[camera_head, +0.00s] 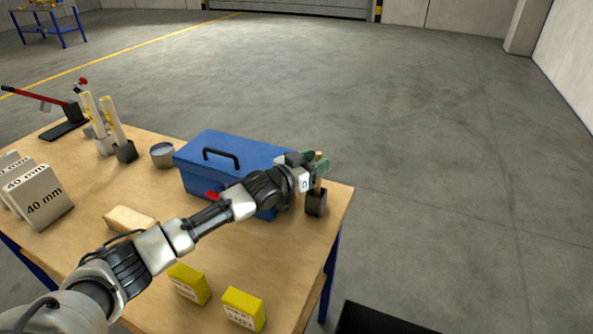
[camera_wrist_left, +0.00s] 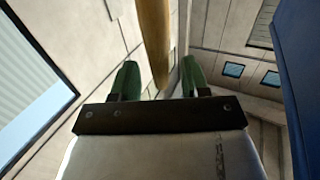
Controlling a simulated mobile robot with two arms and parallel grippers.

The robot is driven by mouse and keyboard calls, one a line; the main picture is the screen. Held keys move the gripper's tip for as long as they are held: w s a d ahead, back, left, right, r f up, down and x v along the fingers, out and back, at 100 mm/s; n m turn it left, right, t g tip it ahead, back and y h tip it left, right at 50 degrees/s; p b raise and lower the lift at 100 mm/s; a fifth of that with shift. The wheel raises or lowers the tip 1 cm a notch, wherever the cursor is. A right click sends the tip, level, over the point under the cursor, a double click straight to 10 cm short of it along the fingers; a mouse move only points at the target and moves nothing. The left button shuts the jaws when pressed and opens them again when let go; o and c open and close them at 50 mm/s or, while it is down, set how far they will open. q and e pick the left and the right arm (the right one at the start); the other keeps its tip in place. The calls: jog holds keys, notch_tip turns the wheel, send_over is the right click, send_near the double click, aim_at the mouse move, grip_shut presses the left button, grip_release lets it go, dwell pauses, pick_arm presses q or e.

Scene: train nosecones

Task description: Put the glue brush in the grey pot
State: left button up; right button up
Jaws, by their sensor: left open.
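The glue brush seems to be the upright wooden handle (camera_head: 318,184) standing in a small black holder (camera_head: 316,204) at the table's right edge. Its bristle end is hidden. My left gripper (camera_head: 314,166), with green fingertips, is open at the upper part of this handle. In the left wrist view the wooden handle (camera_wrist_left: 153,35) shows between the two open green fingertips (camera_wrist_left: 159,82); I cannot tell whether either touches it. The grey pot (camera_head: 162,155) stands left of the blue toolbox, far from the gripper.
A blue toolbox (camera_head: 222,150) with a black handle stands between the grey pot and the brush, with my left arm across its front. Glue tubes (camera_head: 113,123) in holders, 40 mm blocks (camera_head: 48,197), a tan block (camera_head: 130,218) and yellow blocks (camera_head: 243,308) are on the wooden table.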

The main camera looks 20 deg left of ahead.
pick_arm(q)
jog(key=b+v, duration=0.1)
jog(key=v, duration=1)
jog(key=shift+r, duration=0.1)
